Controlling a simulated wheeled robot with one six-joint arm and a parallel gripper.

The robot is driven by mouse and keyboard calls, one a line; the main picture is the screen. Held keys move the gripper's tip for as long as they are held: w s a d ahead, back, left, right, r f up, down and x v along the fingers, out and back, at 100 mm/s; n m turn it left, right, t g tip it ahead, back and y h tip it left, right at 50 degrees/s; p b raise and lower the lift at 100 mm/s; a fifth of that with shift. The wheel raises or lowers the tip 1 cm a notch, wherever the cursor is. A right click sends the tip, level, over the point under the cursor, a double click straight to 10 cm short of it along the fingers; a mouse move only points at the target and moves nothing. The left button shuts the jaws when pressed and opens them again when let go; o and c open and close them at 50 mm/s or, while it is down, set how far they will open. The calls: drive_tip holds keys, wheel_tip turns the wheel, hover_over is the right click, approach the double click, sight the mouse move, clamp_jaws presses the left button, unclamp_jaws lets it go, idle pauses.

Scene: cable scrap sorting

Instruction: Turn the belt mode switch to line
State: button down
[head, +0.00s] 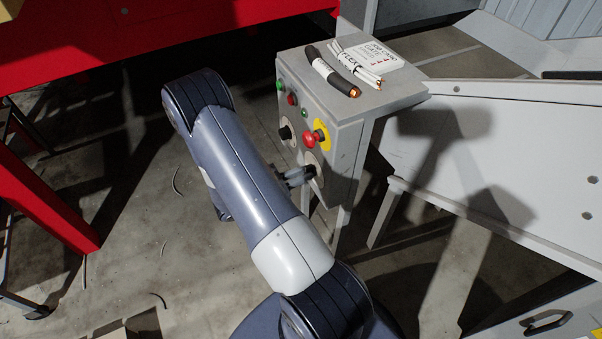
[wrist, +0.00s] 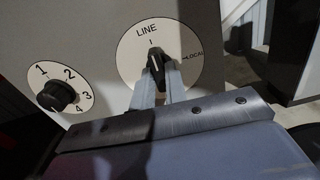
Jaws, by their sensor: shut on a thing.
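The belt mode switch is a round white dial (wrist: 185,67) marked LINE at the top and LOCAL at the right, with a black knob (wrist: 155,58) in the middle. The knob's pale pointer line looks roughly upright, towards the mark under LINE. My gripper (wrist: 159,72) is shut on this knob, one finger on each side, and the fingers hide its lower part. In the head view my gripper (head: 299,178) reaches the lower dial on the front of the grey control box (head: 345,150). My arm covers part of the view there.
A numbered selector knob (wrist: 56,96) sits left of the switch. A red emergency stop button (head: 311,138) on yellow is just above it in the head view. A dark cable (head: 331,72), a white cable bundle (head: 356,66) and a card (head: 374,54) lie on the box top.

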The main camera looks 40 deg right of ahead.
drive_tip(key=shift+n, duration=0.4)
drive_tip(key=c, duration=1.4)
unclamp_jaws()
drive_tip(key=shift+c, duration=0.2)
drive_tip(key=v, duration=1.1)
drive_tip(key=shift+d, duration=0.2)
drive_tip(key=x, duration=1)
drive_tip(key=shift+s+d, duration=0.15)
drive_tip(key=shift+d, duration=0.15)
